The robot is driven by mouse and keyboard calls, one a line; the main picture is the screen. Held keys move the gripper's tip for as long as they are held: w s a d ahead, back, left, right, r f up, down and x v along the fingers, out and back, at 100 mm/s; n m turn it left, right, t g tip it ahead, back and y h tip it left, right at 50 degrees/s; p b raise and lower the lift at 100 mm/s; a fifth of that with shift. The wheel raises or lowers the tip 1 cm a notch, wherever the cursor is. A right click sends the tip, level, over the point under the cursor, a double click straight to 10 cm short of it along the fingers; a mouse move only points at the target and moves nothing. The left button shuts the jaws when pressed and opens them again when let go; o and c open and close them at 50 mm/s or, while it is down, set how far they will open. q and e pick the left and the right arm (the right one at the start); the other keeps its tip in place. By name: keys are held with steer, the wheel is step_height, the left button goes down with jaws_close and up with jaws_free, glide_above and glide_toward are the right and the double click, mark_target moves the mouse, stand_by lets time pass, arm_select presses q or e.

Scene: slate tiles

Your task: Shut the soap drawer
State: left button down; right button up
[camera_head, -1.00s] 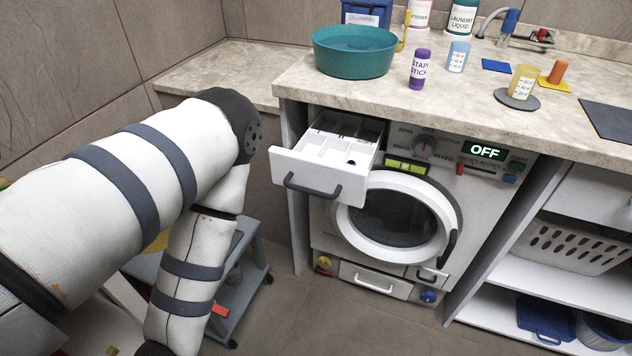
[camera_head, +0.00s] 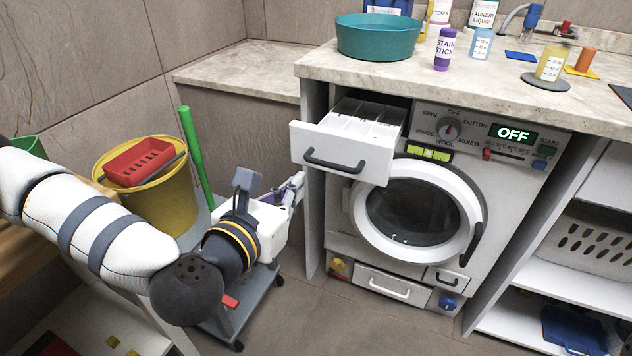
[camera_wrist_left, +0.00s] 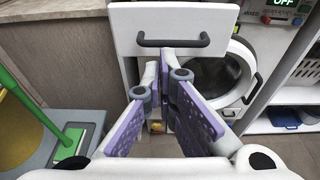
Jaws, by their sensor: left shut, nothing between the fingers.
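The soap drawer (camera_head: 345,148) sticks out, open, from the upper left of the washing machine (camera_head: 420,180). It is white, with a dark bar handle (camera_head: 335,160) on its front and compartments inside. In the left wrist view the drawer front (camera_wrist_left: 172,20) and its handle (camera_wrist_left: 173,41) are ahead, beyond the fingers. My left gripper (camera_head: 298,184) is left of the drawer and below its front, apart from it as far as I can tell. In the left wrist view its purple-padded fingers (camera_wrist_left: 164,80) come together at the tips, shut with nothing between them. My right gripper is not in view.
The round washer door (camera_head: 410,215) is closed, and the display reads OFF. A teal basin (camera_head: 378,38) and bottles stand on the counter above. A yellow bucket (camera_head: 165,205) and a green handle (camera_head: 196,155) stand at left on a cart. Floor before the washer is clear.

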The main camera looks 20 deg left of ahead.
mark_target(319, 163)
arm_select(q)
steer(key=b+x, duration=0.1)
steer(key=x, duration=0.6)
steer(key=shift+b, duration=0.35)
steer(key=shift+w+f, duration=0.1)
steer(key=shift+w, duration=0.5)
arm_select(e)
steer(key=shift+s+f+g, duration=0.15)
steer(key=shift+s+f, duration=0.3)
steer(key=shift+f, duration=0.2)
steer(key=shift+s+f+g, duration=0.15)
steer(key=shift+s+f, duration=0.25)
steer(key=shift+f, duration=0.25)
